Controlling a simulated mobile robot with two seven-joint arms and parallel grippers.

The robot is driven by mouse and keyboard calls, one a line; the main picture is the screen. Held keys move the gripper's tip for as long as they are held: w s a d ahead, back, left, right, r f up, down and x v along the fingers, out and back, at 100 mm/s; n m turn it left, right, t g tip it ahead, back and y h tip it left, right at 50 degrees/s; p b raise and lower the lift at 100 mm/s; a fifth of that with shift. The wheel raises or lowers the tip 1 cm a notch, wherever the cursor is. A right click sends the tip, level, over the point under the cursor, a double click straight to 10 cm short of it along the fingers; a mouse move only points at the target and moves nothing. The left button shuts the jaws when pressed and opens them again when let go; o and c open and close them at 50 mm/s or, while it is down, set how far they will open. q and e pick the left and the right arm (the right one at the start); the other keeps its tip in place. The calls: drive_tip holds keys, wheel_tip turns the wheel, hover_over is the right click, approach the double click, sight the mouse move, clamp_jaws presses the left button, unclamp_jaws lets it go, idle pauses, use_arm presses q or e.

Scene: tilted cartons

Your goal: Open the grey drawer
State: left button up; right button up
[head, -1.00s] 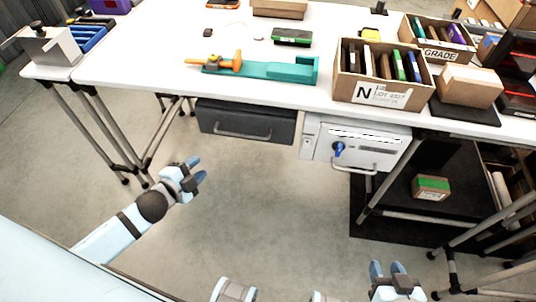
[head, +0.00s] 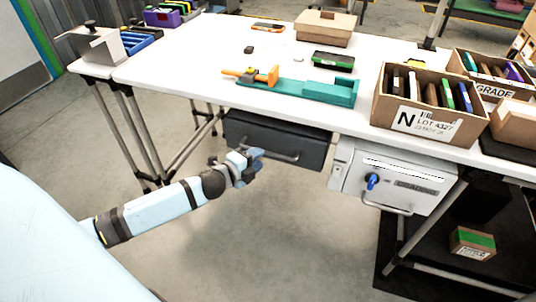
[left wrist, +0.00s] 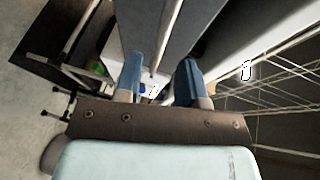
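The dark grey drawer (head: 309,148) hangs under the white table and looks shut; its bar handle (head: 285,157) runs across the front. My left gripper (head: 249,156) is at the left part of this handle. In the left wrist view the two blue fingers (left wrist: 160,72) are apart, with the handle bar (left wrist: 168,38) showing between them, in front of the grey drawer front (left wrist: 185,22). I cannot tell whether they touch it. My right gripper is not in view.
A light grey drawer unit (head: 408,180) with a blue key (head: 372,181) hangs to the right. The white table (head: 190,75) carries a teal fixture (head: 310,92) and a carton marked N (head: 440,120). Table legs stand left. The floor in front is clear.

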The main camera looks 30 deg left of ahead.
sight(268, 153)
use_arm(q)
drive_tip(key=shift+b+x, duration=0.3)
drive_tip(key=shift+x, duration=2.35)
clamp_jaws()
